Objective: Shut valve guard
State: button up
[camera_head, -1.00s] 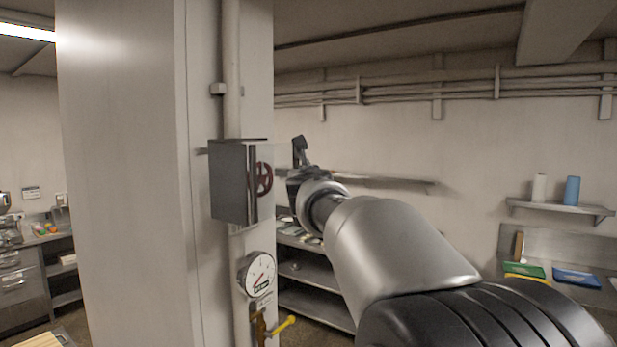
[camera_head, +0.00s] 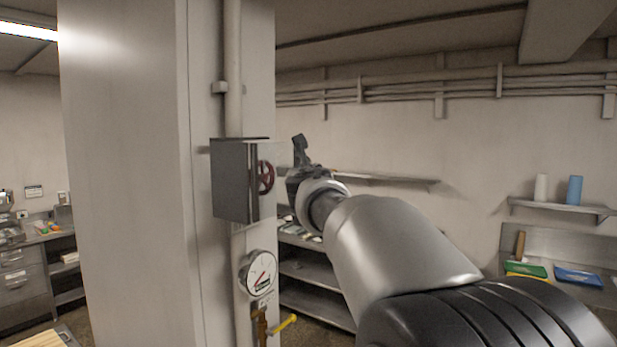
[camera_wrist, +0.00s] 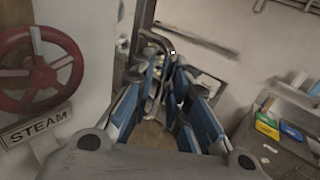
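A dark grey metal box (camera_head: 231,181) is mounted on the pipe at the column's right side. A red valve wheel (camera_head: 266,176) shows at its right side, partly hidden. I cannot clearly make out the guard's hinged part or how far it stands open. In the wrist view the red wheel (camera_wrist: 38,70) is at the upper left, above a STEAM label (camera_wrist: 35,126). My gripper (camera_head: 300,152) is right of the wheel, apart from it in the picture. Its blue-lined fingers (camera_wrist: 168,80) reach forward with no held object visible; their tips are hard to separate.
A round pressure gauge (camera_head: 260,273) and a yellow lever (camera_head: 283,325) are on the pipe below the box. The wide column (camera_head: 125,180) stands left. Metal shelving (camera_head: 315,270) and a wall shelf (camera_head: 390,181) lie behind my gripper.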

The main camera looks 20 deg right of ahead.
jog(key=v, duration=1.2)
jog(key=s+f+m+g+b, duration=0.2)
jog(key=s+f+m+b, duration=0.2)
jog(key=s+f+m, duration=0.45)
jog(key=s+a+f+m+g+b, duration=0.1)
jog(key=s+f+m+g+b, duration=0.3)
jog(key=f, duration=0.7)
jog(key=s+f+m+g+b, duration=0.1)
jog(key=s+f+m+b, duration=0.2)
jog(key=s+f+m, duration=0.5)
jog(key=s+a+f+m+g+y+b, duration=0.1)
jog(key=s+a+f+m+y+b, duration=0.1)
jog(key=f, duration=0.6)
jog(key=s+a+f+m+g+y+b, duration=0.2)
jog(key=s+a+f+m, duration=0.3)
jog(key=f, duration=0.3)
jog(key=s+a+f+m+g+y+b, duration=0.1)
jog(key=s+a+f+m+y+b, duration=0.2)
jog(key=f, duration=0.6)
jog(key=s+a, duration=0.2)
jog(key=a, duration=0.1)
jog(key=shift+m+g, duration=0.35)
jog(key=shift+g, duration=0.05)
jog(key=shift+s+a, duration=0.1)
jog(key=shift+s, duration=0.05)
